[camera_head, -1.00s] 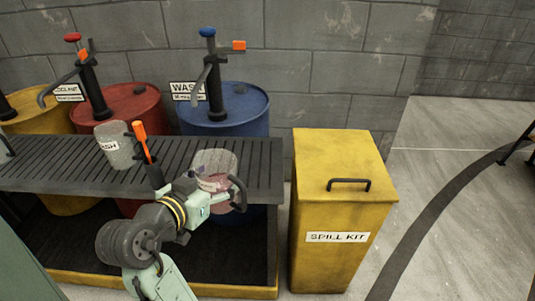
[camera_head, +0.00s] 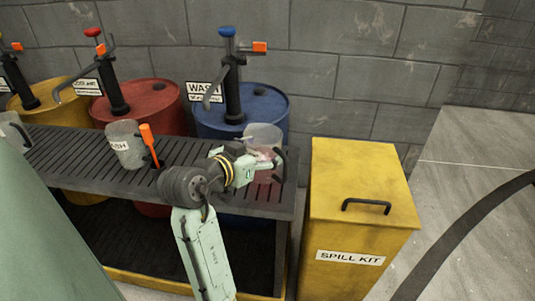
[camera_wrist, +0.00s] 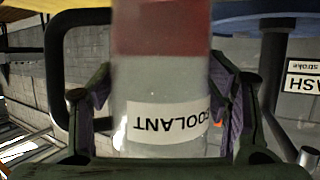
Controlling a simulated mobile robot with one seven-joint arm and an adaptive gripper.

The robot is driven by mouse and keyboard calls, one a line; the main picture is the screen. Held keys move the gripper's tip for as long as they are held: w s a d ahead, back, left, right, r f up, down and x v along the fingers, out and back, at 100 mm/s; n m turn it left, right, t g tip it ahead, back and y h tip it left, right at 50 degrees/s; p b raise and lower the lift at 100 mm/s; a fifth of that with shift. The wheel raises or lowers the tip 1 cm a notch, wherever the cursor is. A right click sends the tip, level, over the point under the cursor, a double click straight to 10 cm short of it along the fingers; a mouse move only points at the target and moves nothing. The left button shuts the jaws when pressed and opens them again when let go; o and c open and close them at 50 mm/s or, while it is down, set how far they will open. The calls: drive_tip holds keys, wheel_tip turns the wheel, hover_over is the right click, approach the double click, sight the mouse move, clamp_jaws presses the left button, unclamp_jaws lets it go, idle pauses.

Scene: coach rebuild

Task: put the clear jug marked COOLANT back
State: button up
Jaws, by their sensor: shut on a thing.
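The clear jug marked COOLANT (camera_head: 264,135) holds some red liquid and is at the right end of the grated bench (camera_head: 85,150), in front of the blue drum (camera_head: 262,106). My gripper (camera_head: 258,164) is shut on it. In the wrist view the jug (camera_wrist: 160,72) sits between both fingers (camera_wrist: 163,95), its label upside down in the picture and its dark handle to the left. I cannot tell whether the jug's base touches the grating. Its lower part is partly hidden by my gripper in the head view.
A jug marked WASH (camera_head: 124,146) and an orange-handled tool (camera_head: 148,140) stand on the bench, left of my arm. Red (camera_head: 150,100) and yellow (camera_head: 65,95) drums with pumps stand behind. A yellow SPILL KIT bin (camera_head: 350,215) is close right of the bench. Open floor lies farther right.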

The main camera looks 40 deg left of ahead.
drive_tip(key=w, duration=0.3)
drive_tip(key=shift+w+a+f, duration=0.1)
drive_tip(key=shift+w+a, duration=0.1)
drive_tip(key=shift+a, duration=0.2)
drive_tip(key=shift+f+p, duration=0.3)
drive_tip(key=shift+f, duration=1.6)
drive_tip(key=o, duration=1.6)
drive_tip(key=shift+o, duration=0.2)
drive_tip(key=shift+r, duration=0.1)
